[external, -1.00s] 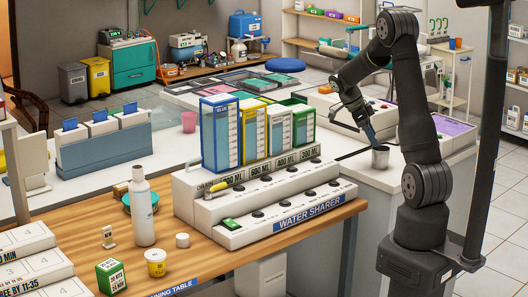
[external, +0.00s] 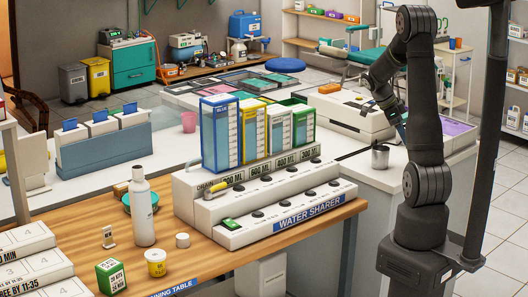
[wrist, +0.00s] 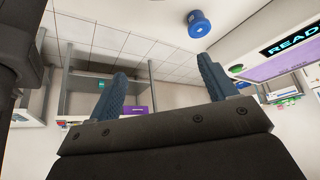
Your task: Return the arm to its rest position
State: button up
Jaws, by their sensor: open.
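My arm stands at the right of the external view, on its dark base by the wooden table. My gripper (external: 401,130) is raised above the white counter at the right, partly hidden behind my own arm. In the wrist view its two blue fingers (wrist: 160,90) are spread apart with nothing between them. A grey metal cup (external: 380,157) stands upright on the counter, below and left of my gripper, apart from it.
The water sharer (external: 240,232) with several coloured-framed tanks stands on the wooden table (external: 95,222). A white bottle (external: 142,212) stands left of it. A dark vertical post (external: 484,130) rises close to my arm's right. A blue round stool (wrist: 198,23) shows in the wrist view.

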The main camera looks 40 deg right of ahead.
jog(key=s+d+r, duration=0.2)
jog(key=s+r, duration=0.1)
jog(key=s, duration=0.1)
jog(key=w+a+r+n+t+h, duration=0.15)
jog(key=w+a+n+t, duration=0.35)
jog(key=w+a+n, duration=0.75)
jog(key=w+a+n+t+y, duration=0.1)
jog(key=w+a+n, duration=0.1)
jog(key=a, duration=0.6)
jog(key=w+a+r+n+t, duration=0.1)
jog(key=w+a+n+t, duration=0.1)
jog(key=a, duration=0.7)
jog(key=w+a+r+n+t+y, duration=0.1)
jog(key=w+a+n, duration=0.3)
jog(key=a, duration=0.4)
jog(key=shift+w+a+r+n+y, duration=0.2)
jog(key=shift+w+a+n+y, duration=0.05)
jog(key=shift+a+n+y, duration=0.1)
